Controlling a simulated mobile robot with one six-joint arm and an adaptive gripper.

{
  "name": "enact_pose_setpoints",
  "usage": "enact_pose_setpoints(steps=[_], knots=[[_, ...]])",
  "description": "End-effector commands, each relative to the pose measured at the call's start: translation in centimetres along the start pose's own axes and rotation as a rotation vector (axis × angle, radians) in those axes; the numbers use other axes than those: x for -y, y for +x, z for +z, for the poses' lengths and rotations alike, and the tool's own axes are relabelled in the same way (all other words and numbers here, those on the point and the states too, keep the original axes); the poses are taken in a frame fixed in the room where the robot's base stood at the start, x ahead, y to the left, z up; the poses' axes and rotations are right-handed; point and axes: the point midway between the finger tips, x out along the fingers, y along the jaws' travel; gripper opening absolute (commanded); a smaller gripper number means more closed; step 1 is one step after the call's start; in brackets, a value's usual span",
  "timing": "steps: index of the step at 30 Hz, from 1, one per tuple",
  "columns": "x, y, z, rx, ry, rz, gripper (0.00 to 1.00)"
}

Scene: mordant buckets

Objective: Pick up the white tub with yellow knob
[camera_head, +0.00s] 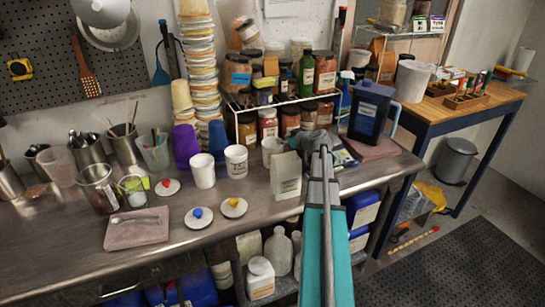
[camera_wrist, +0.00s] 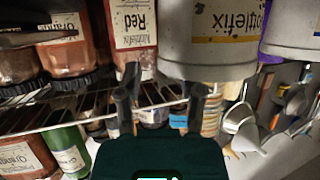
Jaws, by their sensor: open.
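A low, round white piece with a yellow knob (camera_head: 234,207) lies near the front edge of the metal bench in the head view. It looks like a flat lid or shallow tub; I cannot tell which. A similar piece with a blue knob (camera_head: 198,217) is just left of it, and one with a red knob (camera_head: 167,187) is farther back. My gripper (camera_head: 317,143) is open, well right of and behind the yellow-knobbed piece, above the bench. In the wrist view my two fingers (camera_wrist: 161,103) are apart with nothing held between them. The yellow-knobbed piece is not seen there.
White tubs (camera_head: 203,171) (camera_head: 236,161) stand behind the knobbed pieces. A cream carton (camera_head: 286,175) stands between them and my arm. A wire rack of jars (camera_head: 290,100) is behind my gripper. A pink tray (camera_head: 137,228) with a spoon lies left. In the wrist view, a labelled pale tub (camera_wrist: 208,55) looms close.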

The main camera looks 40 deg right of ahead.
Motion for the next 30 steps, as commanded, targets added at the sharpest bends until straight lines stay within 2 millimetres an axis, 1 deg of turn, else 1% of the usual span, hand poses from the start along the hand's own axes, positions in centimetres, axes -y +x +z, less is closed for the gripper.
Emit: enact_pose_setpoints(steps=[1,6,23,24,26,30], knots=[[-0.03,0.79,0.18,0.0,-0.001,-0.002,0.49],[0.03,1.69,0.09,0.0,0.0,-0.001,0.49],[0.17,1.74,0.0,0.0,-0.001,-0.002,0.49],[0.17,1.74,0.0,0.0,-0.001,-0.002,0.42],[0.18,1.75,-0.01,0.0,-0.001,-0.002,0.31],[0.19,1.76,-0.01,0.0,-0.001,-0.002,0.05]])
